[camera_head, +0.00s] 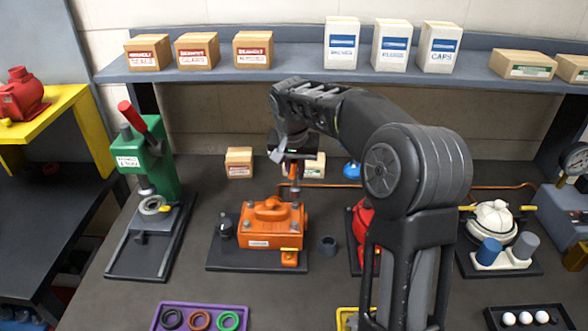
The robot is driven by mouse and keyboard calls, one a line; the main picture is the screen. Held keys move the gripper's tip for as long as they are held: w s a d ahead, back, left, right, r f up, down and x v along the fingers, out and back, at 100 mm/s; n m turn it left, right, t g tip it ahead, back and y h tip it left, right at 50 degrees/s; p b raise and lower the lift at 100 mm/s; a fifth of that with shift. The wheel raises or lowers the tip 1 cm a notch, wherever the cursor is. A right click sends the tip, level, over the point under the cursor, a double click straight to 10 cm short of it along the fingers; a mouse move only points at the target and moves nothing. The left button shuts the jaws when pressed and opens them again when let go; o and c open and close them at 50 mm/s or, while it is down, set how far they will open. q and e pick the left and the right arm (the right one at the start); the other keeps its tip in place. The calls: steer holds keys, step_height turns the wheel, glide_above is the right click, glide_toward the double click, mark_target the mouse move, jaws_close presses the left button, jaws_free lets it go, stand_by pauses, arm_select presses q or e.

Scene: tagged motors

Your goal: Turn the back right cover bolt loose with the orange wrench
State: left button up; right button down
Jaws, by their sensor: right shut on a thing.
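The orange motor (268,235) sits on a dark base plate in the middle of the bench. Its cover has a raised handle and small grey bolts at the corners. My right gripper (297,163) points down above the back right corner of the cover. It is shut on a small upright tool, the orange wrench (296,186), of which only the lower part shows below the jaws. The wrench's lower end is at or just above the back right bolt; contact is too small to tell. My left gripper is not in view.
A green press (150,160) stands left of the motor. A dark cup (327,245) is close on its right, with a red machine (361,225) partly behind my right arm. A purple tray (185,306) of rings is in front. Boxes line the back shelf (290,75).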

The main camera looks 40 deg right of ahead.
steer(key=shift+m, duration=0.9)
steer(key=m, duration=0.1)
steer(key=m+g, duration=0.1)
steer(key=m, duration=0.1)
steer(key=shift+s+d+f+m+h, duration=0.1)
steer(key=shift+f+m+h, duration=0.1)
steer(key=shift+m+h, duration=0.15)
steer(key=m, duration=0.1)
steer(key=m+g, duration=0.1)
steer(key=m, duration=0.1)
steer(key=shift+s+f+m+p, duration=0.1)
steer(key=shift+f+m+p, duration=0.15)
steer(key=shift+m+p, duration=0.1)
steer(key=m, duration=0.2)
steer(key=m+g, duration=0.1)
steer(key=m, duration=0.1)
steer(key=m+g, duration=0.1)
steer(key=m, duration=0.1)
steer(key=shift+s+f, duration=0.3)
steer(key=shift+f, duration=0.05)
steer(key=shift+s+f+m, duration=0.15)
steer(key=shift+f+m, duration=0.2)
steer(key=shift+m, duration=0.05)
steer(key=shift+r, duration=0.1)
steer(key=shift+r+m, duration=0.25)
steer(key=shift+m, duration=0.05)
steer(key=shift+f, duration=0.2)
steer(key=shift+f+b, duration=0.85)
steer(key=shift+f, duration=0.2)
